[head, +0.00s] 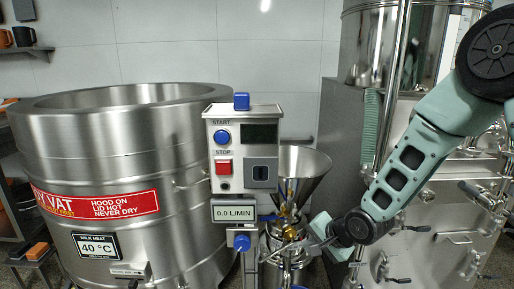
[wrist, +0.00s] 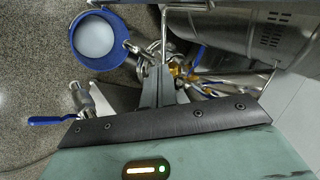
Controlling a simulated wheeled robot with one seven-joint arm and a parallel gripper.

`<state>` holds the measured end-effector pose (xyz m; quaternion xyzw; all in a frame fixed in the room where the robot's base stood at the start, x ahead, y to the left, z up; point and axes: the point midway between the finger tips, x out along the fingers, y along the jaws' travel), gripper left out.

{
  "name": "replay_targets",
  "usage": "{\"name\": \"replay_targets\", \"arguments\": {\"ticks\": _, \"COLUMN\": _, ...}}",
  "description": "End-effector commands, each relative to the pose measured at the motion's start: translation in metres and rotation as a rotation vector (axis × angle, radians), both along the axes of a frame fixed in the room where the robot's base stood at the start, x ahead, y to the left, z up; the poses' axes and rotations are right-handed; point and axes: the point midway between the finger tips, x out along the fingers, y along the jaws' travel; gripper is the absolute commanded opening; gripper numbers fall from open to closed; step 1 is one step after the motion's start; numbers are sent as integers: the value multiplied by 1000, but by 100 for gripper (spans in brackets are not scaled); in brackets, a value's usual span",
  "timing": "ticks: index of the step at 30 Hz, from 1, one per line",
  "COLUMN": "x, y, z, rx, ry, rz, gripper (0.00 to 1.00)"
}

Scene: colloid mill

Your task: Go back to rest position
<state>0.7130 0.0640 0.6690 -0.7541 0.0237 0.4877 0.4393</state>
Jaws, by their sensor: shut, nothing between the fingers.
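My gripper (head: 322,228) is in front of the mill's lower body, just below and right of the steel funnel hopper (head: 302,170). In the wrist view my gripper (wrist: 160,72) has its dark fingers together with nothing between them. The fingertips are close to the brass-coloured fittings of the mill (wrist: 180,72); I cannot tell whether they touch. The control box (head: 242,150) has a blue START button, a red STOP button and a dark screen. The flow display (head: 234,213) below it reads 0.0 L/MIN.
A large steel vat (head: 120,190) reading 40 °C stands at the left. A tall steel machine (head: 435,225) is behind my arm at the right. In the wrist view, a blue-rimmed bucket with white contents (wrist: 97,38) and a blue-handled valve (wrist: 50,120) are nearby.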

Motion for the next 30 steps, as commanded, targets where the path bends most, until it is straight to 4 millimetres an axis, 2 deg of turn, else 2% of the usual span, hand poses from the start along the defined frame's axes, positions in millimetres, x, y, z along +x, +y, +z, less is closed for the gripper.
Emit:
{"name": "replay_targets", "arguments": {"ticks": 5, "x": -30, "y": 12, "z": 23, "rx": -130, "ry": 3, "rz": 136, "gripper": 0}}
{"name": "replay_targets", "arguments": {"ticks": 8, "x": -55, "y": 18, "z": 39, "rx": -219, "ry": 10, "rz": 241, "gripper": 0}}
{"name": "replay_targets", "arguments": {"ticks": 11, "x": -90, "y": 24, "z": 58, "rx": -327, "ry": 21, "rz": 384, "gripper": 0}}
{"name": "replay_targets", "arguments": {"ticks": 14, "x": -140, "y": 28, "z": 80, "rx": -450, "ry": 41, "rz": 578, "gripper": 0}}
{"name": "replay_targets", "arguments": {"ticks": 18, "x": -206, "y": 23, "z": 102, "rx": -576, "ry": 79, "rz": 837, "gripper": 0}}
{"name": "replay_targets", "arguments": {"ticks": 21, "x": -245, "y": 18, "z": 113, "rx": -632, "ry": 98, "rz": 992, "gripper": 0}}
{"name": "replay_targets", "arguments": {"ticks": 29, "x": -328, "y": -2, "z": 133, "rx": -711, "ry": 142, "rz": 1334, "gripper": 0}}
{"name": "replay_targets", "arguments": {"ticks": 30, "x": -325, "y": -2, "z": 147, "rx": -707, "ry": 147, "rz": 1328, "gripper": 0}}
